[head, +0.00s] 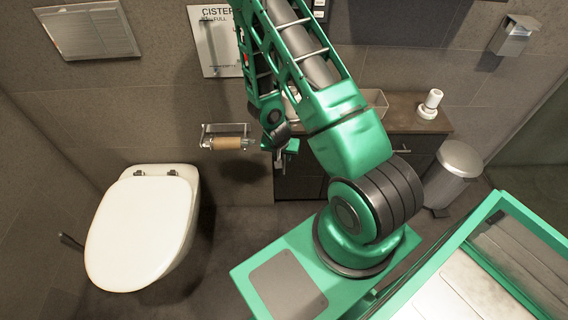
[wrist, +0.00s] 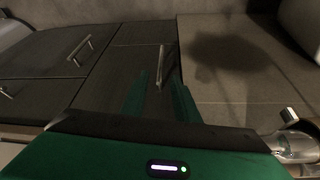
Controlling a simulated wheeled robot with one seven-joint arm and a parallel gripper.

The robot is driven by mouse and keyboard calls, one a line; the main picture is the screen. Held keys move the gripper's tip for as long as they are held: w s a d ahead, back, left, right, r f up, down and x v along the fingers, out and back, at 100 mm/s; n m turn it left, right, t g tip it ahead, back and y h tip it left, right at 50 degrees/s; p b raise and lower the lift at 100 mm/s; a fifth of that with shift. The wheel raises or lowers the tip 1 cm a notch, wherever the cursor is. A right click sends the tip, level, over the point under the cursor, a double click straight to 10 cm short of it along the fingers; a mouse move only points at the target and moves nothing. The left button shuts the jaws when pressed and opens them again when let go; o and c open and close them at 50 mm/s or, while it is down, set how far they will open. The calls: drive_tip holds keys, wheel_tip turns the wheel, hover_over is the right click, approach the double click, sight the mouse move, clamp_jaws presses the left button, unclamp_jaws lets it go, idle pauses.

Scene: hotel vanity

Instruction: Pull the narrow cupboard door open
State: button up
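The narrow cupboard door (wrist: 118,80) is a dark panel at the end of the vanity and looks shut in the wrist view. Its slim metal handle (wrist: 161,62) stands along the panel near the edge by the tiled wall. My gripper (wrist: 161,92) shows two dark green fingers, spread apart, with the handle's near end in the gap between them. I cannot tell whether either finger touches it. In the head view my gripper (head: 286,152) hangs at the left end of the vanity, and my arm hides much of the cupboard front.
Beside the door are wider dark drawer fronts (wrist: 50,55) with bar handles (wrist: 80,50). A toilet-roll holder (head: 227,138) is on the wall close left of my gripper. A white toilet (head: 140,230) stands further left; a pedal bin (head: 456,172) stands right of the vanity (head: 412,112).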

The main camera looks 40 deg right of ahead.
sight(284, 162)
drive_tip(key=x, duration=1.1)
